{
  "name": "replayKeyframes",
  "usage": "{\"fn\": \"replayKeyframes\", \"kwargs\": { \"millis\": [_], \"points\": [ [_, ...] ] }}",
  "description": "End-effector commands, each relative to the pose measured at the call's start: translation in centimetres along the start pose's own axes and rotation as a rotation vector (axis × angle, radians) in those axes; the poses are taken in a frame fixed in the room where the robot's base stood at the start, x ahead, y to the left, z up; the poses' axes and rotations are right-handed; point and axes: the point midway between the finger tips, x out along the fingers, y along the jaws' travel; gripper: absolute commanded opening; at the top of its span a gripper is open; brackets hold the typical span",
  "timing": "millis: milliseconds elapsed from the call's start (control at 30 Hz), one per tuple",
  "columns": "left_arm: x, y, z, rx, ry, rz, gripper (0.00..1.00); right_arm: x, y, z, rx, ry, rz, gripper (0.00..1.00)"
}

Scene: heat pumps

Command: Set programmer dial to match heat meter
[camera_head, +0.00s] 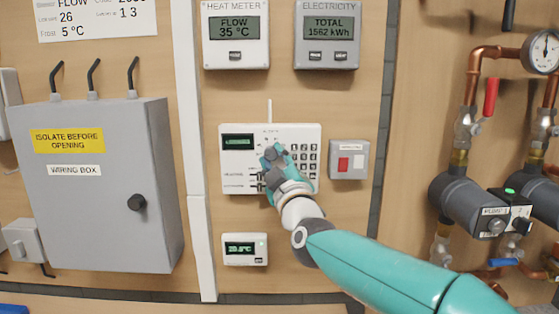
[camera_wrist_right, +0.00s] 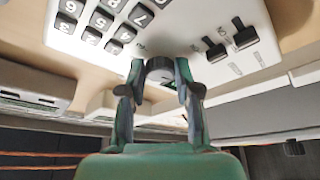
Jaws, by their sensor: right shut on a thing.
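The heat meter (camera_head: 236,58) is at the top of the head view, and its display reads FLOW 35 °C. The white programmer (camera_head: 228,160) is on the wall below it, with a small dark display, a keypad and sliders. Its display text is too small to read. My right gripper (camera_head: 273,156) is at the programmer's middle and hides part of its face. In the right wrist view, my right gripper (camera_wrist_right: 159,75) is shut on the dark round programmer dial (camera_wrist_right: 159,64), one finger on each side. The dial's setting cannot be read. My left gripper is not in view.
The electricity meter (camera_head: 327,58) is right of the heat meter. A red-button switch box (camera_head: 349,160) sits close right of the programmer. A small thermostat (camera_head: 244,250) is below. A grey wiring box (camera_head: 80,210) stands left, and copper pipes (camera_head: 475,75) and pumps right.

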Motion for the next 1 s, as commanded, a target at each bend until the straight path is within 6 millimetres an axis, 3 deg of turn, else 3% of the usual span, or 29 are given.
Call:
{"fn": "replayKeyframes", "kwargs": {
  "millis": [33, 167, 633, 767, 1000],
  "points": [
    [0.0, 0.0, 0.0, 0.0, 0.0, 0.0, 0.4, 0.0, 0.4, -0.4, -0.002, 0.008, 0.008, 0.37],
    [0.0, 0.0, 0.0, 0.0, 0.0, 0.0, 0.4, 0.0, 0.3, -0.3, -0.001, 0.005, 0.006, 0.58],
    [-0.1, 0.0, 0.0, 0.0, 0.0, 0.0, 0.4, -0.7, 0.1, -0.1, 0.0, 0.001, 0.001, 0.58],
    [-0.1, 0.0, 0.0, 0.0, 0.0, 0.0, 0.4, -2.1, 0.1, -0.1, 0.0, 0.001, 0.001, 0.58],
    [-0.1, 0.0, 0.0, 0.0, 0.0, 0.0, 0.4, -6.2, 0.1, -0.1, 0.0, 0.002, 0.001, 0.58]
  ]
}}
